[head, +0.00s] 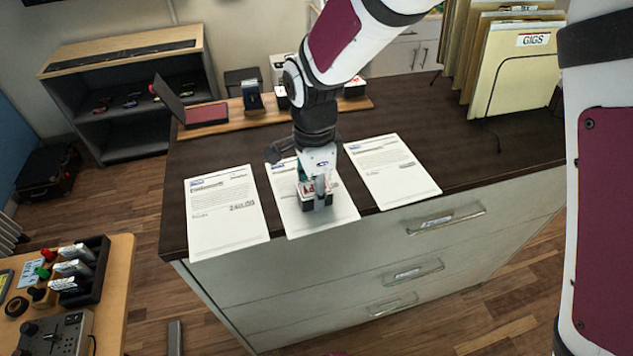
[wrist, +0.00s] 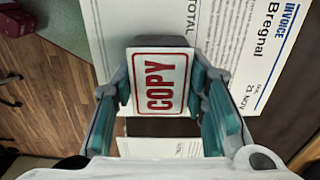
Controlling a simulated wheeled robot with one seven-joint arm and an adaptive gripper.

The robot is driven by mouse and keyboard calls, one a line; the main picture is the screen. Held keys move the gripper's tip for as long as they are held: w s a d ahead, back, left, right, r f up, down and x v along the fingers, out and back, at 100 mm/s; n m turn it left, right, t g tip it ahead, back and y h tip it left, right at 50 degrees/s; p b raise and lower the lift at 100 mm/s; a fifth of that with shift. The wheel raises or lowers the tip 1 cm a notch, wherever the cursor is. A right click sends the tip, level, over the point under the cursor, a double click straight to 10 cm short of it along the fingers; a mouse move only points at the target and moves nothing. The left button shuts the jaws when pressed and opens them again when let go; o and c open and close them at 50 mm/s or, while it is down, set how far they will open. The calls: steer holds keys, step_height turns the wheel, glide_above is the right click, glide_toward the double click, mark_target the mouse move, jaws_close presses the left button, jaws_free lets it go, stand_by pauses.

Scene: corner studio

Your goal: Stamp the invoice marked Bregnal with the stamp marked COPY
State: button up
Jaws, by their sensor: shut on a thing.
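My gripper (head: 317,192) is shut on a stamp (wrist: 160,84) whose white label reads COPY in red, facing the wrist camera. The stamp is between the teal finger pads (wrist: 208,100). In the wrist view, an invoice (wrist: 230,35) headed Bregnal lies under the stamp. In the head view, my gripper is over the lower part of the middle sheet (head: 345,213); its printing is too small to read there and partly hidden by my arm. The stamp is at or just above this paper; I cannot tell whether it touches.
Two other sheets lie left (head: 225,220) and right (head: 400,180) on the dark cabinet top (head: 450,150). An open ink pad (head: 207,114) with a red surface and several stamps stand on a wooden board behind. A file rack (head: 515,75) marked GIGS stands at the back right.

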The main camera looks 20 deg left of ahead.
steer(key=shift+r+p, duration=1.6)
steer(key=shift+r, duration=2.15)
